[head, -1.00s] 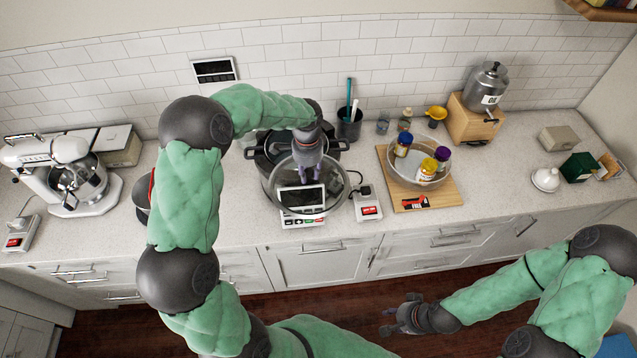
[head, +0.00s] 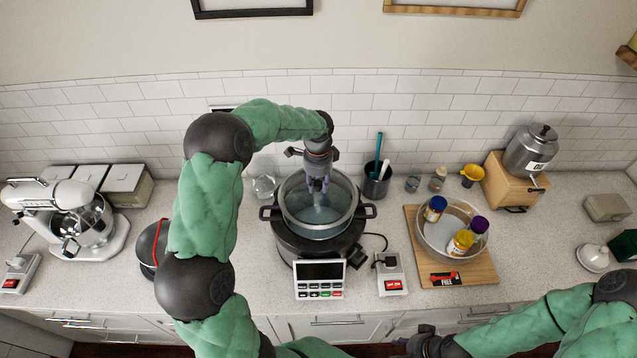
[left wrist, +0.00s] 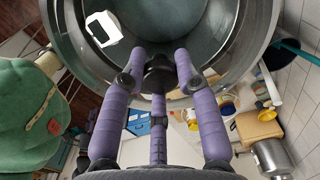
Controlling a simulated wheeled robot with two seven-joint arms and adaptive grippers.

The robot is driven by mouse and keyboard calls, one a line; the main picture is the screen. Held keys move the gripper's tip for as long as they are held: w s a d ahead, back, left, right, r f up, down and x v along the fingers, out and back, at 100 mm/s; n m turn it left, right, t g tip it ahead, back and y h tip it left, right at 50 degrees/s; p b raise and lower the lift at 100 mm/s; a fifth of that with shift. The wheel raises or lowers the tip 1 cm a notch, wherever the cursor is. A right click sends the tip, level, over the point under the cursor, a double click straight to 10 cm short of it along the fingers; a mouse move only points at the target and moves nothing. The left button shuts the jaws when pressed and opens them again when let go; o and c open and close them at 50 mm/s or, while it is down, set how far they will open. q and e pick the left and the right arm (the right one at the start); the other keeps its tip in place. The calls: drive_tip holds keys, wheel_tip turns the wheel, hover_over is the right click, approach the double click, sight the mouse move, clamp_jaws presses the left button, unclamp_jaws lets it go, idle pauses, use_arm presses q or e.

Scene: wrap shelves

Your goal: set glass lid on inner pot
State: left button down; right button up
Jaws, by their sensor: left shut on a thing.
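The round glass lid (head: 349,196), clear with a grey rim, is over the inner pot in the head view. My left gripper (head: 318,187) comes down from above, its purple fingers shut on the lid's dark knob; the knob (left wrist: 160,75) and lid rim (left wrist: 68,58) fill the upper left wrist view. The inner pot sits in the black cooker (head: 292,245) and is mostly hidden under the lid. I cannot tell whether lid and pot touch. My right gripper (head: 404,343) is low at the bottom edge, away from the counter objects; its jaws are unclear.
The cooker's control panel (head: 320,279) faces front. A power box (head: 391,276) stands to its right. A bowl (head: 425,236) with bottles rests on a wooden board (head: 480,272). A utensil cup (head: 376,186) stands behind. A stand mixer (head: 65,200) is at left.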

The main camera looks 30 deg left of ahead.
sight(318, 194)
use_arm(q)
drive_tip(key=shift+w+a+f+b, duration=0.15)
drive_tip(key=shift+f+b, duration=0.5)
drive_tip(key=shift+f, duration=0.7)
drive_tip(key=shift+f+b, duration=1)
drive_tip(key=shift+f, duration=0.55)
drive_tip(key=shift+f+b, duration=0.55)
drive_tip(key=shift+b, duration=0.1)
drive_tip(key=shift+s+d+f, duration=0.2)
drive_tip(key=shift+s+f, duration=0.05)
drive_tip(key=c, duration=1.1)
unclamp_jaws()
drive_tip(key=shift+o, duration=1.3)
drive_tip(key=shift+w, duration=0.15)
drive_tip(key=o, duration=0.6)
drive_tip(key=shift+c, duration=0.2)
